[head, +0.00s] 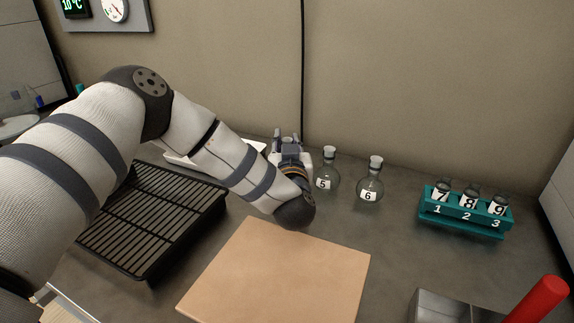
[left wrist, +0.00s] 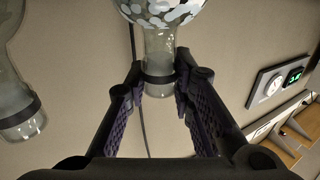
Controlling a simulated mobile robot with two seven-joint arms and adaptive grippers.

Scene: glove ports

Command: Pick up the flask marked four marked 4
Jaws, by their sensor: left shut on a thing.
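My left gripper (head: 289,146) is at the back of the bench, left of the flask marked 5 (head: 325,172) and the flask marked 6 (head: 370,185). In the left wrist view, the left gripper (left wrist: 159,84) is shut on the neck of a clear flask (left wrist: 160,45), just by a dark band on it. This held flask shows white patches on its bulb; its number is not readable. In the head view my arm and gripper mostly hide it, and no mark 4 shows. My right gripper is not in view.
Another flask (left wrist: 18,105) stands close beside in the left wrist view. A teal rack (head: 466,214) holds vessels marked 7, 8 and 9. A black slatted tray (head: 155,222) lies under my left arm. A tan board (head: 276,275) lies in front.

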